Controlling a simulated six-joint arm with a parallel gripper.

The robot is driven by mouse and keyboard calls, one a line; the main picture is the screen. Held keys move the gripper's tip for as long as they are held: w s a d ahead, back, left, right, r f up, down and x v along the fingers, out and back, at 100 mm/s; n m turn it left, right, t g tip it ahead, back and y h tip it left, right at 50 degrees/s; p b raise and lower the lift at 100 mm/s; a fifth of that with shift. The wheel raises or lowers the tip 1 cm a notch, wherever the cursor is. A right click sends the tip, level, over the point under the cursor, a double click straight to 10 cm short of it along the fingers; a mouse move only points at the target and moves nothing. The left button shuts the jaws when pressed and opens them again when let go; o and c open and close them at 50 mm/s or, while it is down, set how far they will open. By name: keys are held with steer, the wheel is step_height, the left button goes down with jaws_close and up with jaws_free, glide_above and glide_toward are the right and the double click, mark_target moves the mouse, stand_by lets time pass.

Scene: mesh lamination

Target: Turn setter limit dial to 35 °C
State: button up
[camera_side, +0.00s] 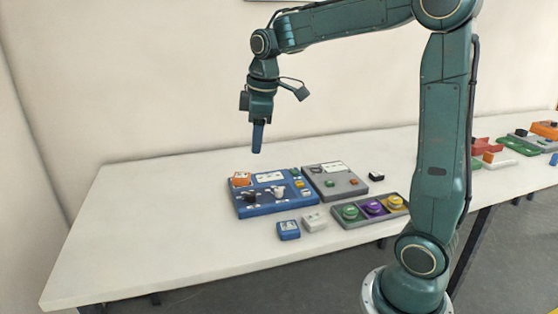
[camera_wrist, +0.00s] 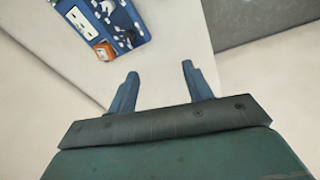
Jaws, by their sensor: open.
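A blue control panel (camera_side: 245,209) lies on the table in the side view, with a white label, dark and white knobs and small buttons. Its corner also shows at the top of the wrist view (camera_wrist: 140,36). The knobs (camera_side: 279,191) are small, and I cannot tell which is the setter limit dial or read its setting. My gripper (camera_side: 257,151) points down and is empty, well above the table behind the panel's left part. In the wrist view its two blue fingers (camera_wrist: 160,72) stand apart with nothing between them.
An orange block (camera_side: 241,179) sits at the panel's left back corner. A grey panel (camera_side: 335,181) stands to the right, and a tray (camera_side: 361,220) with green, purple and yellow round pieces lies in front of it. Blue (camera_side: 288,230) and white (camera_side: 314,221) blocks lie in front. The table's left side is clear.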

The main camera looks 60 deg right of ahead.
mark_target(250, 193)
steer(key=w+d+f+n+g, duration=0.2)
steer(key=w+d+f+n, duration=0.1)
steer(key=w+d+f, duration=0.6)
steer(key=shift+d+f+n, duration=0.25)
steer(key=shift+n, duration=0.05)
steer(key=shift+w, duration=0.1)
step_height(250, 193, down, 14)
steer(key=shift+r, duration=0.15)
stand_by(0.4)
steer(key=c, duration=1)
steer(key=shift+o, duration=0.2)
